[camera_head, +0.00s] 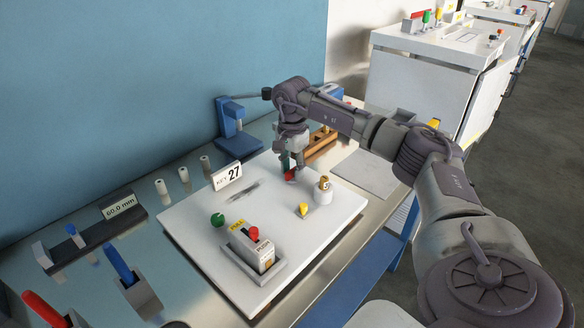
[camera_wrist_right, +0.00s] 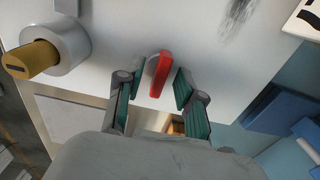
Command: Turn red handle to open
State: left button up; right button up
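The red handle (camera_wrist_right: 160,75) sits on the white panel (camera_wrist_right: 110,20) in the right wrist view, between the two fingers of my right gripper (camera_wrist_right: 158,88). A gap shows on each side of the handle, so the fingers look apart from it. In the head view the red handle (camera_head: 290,175) shows small and partly hidden just below my right gripper (camera_head: 291,168), which points down at the panel. My left gripper is not seen in either view.
A white cylinder with a yellow-brown knob (camera_head: 323,190) stands close to the right gripper. A yellow piece (camera_head: 303,210), a green ball (camera_head: 217,219), a grey box with a red button (camera_head: 253,235) and a "KEY 27" sign (camera_head: 227,176) are on the panel. A blue stand (camera_head: 238,140) is behind.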

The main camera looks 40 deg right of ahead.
grip_shut()
jog(key=shift+m, duration=0.3)
jog(key=m+p, duration=0.1)
jog(key=m, duration=0.2)
jog(key=shift+r+m, duration=0.1)
jog(key=shift+m, duration=0.2)
jog(key=m+p, duration=0.1)
jog(key=m, duration=0.3)
jog(key=shift+m, duration=0.3)
jog(key=m+p, duration=0.1)
jog(key=m, duration=0.3)
jog(key=shift+m, duration=0.3)
jog(key=shift+m+p, duration=0.5)
jog(key=shift+m, duration=1.7)
